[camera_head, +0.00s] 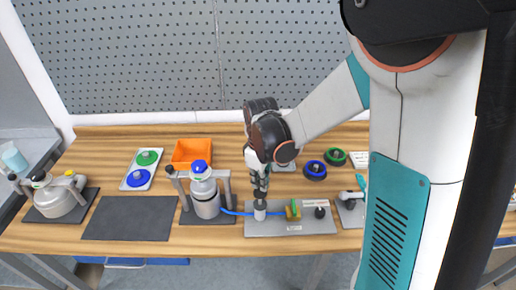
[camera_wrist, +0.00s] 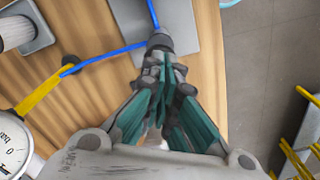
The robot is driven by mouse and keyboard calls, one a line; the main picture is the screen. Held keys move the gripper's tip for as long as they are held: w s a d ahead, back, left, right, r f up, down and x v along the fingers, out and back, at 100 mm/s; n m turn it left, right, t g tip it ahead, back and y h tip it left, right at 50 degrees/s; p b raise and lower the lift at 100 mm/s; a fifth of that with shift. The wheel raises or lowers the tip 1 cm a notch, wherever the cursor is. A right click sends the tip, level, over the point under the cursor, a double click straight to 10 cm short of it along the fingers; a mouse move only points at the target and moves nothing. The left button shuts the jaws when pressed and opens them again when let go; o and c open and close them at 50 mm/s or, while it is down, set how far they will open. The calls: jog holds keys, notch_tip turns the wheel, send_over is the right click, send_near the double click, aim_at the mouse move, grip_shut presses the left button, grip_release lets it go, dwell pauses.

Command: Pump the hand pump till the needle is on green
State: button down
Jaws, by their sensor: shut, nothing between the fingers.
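The hand pump (camera_head: 260,213) stands upright on a grey base plate (camera_head: 285,225) near the table's front edge. My gripper (camera_head: 260,195) is shut and empty, pointing down directly over the pump's top. In the wrist view, my gripper's fingertips (camera_wrist: 163,62) are together right at the dark pump top (camera_wrist: 160,40); I cannot tell whether they touch it. The fingers hide most of the pump's handle. A white dial gauge (camera_wrist: 12,150) is cut off at the wrist view's lower left. A "0" mark shows on it, but the needle's place against green cannot be read.
A blue hose (camera_head: 238,213) runs from the pump to a grey vessel with a blue cap (camera_head: 205,192) on its left. A green and yellow fitting (camera_head: 293,209) is on the plate to the right. An orange bin (camera_head: 192,150) stands behind. A dark mat (camera_head: 128,218) lies clear at left.

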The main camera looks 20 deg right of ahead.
aim_at(260, 192)
jog(key=shift+f, duration=0.15)
jog(key=shift+f+b, duration=2.65)
jog(key=shift+f, duration=0.25)
jog(key=shift+r+p, duration=2.2)
jog(key=shift+r, duration=0.9)
jog(key=shift+f, duration=0.2)
jog(key=shift+f+b, duration=2.65)
jog(key=shift+f, duration=0.2)
jog(key=shift+r+p, duration=2.15)
jog(key=shift+r, duration=0.85)
jog(key=shift+f, duration=0.15)
